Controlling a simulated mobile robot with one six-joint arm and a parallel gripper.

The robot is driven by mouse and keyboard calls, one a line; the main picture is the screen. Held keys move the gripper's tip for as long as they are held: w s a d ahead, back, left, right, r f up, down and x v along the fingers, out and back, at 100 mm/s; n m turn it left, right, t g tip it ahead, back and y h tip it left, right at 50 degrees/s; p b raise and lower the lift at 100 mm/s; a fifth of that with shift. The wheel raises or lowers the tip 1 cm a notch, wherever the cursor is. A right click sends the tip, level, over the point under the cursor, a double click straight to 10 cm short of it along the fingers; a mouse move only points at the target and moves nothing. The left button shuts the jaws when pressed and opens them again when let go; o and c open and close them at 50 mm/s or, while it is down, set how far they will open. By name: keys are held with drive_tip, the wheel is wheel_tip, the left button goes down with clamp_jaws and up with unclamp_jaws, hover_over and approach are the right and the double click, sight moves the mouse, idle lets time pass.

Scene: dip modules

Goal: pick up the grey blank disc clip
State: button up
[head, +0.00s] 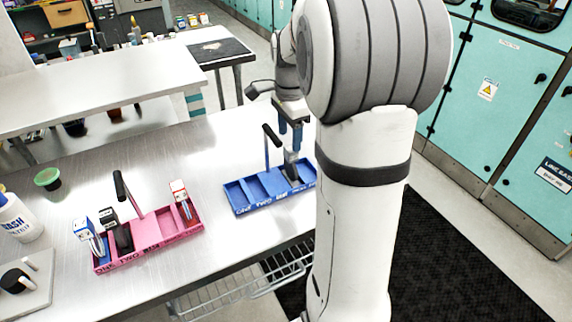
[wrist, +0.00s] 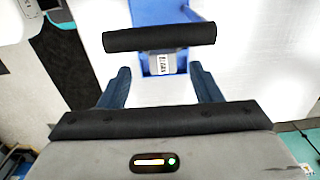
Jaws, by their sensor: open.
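The grey blank disc clip (head: 291,166) stands upright in the right-end compartment of the blue tray (head: 236,199). In the wrist view its pale label (wrist: 158,65) shows between my fingers, with small lettering; the rest is largely hidden. My gripper (head: 290,138) is open and points down just above the clip in the head view. In the wrist view my gripper (wrist: 160,80) has its two dark blue fingers apart with nothing held between them. The blue tray's black handle (head: 271,135) stands left of my gripper; this handle (wrist: 160,37) crosses above the label in the wrist view.
A pink tray (head: 155,255) with several clips and its own black handle stands to the left on the steel table. A white bottle (head: 17,218) and a green-topped cup (head: 47,179) are at the far left. Table between the trays is clear.

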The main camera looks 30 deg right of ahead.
sight(291, 164)
drive_tip(key=f, duration=0.2)
drive_tip(key=d+f, duration=0.1)
drive_tip(key=f, duration=0.2)
drive_tip(key=shift+w+d+f+p, duration=0.1)
drive_tip(key=shift+w+f+p, duration=0.1)
drive_tip(key=shift+f+p, duration=0.15)
drive_tip(key=shift+f, duration=0.35)
clamp_jaws()
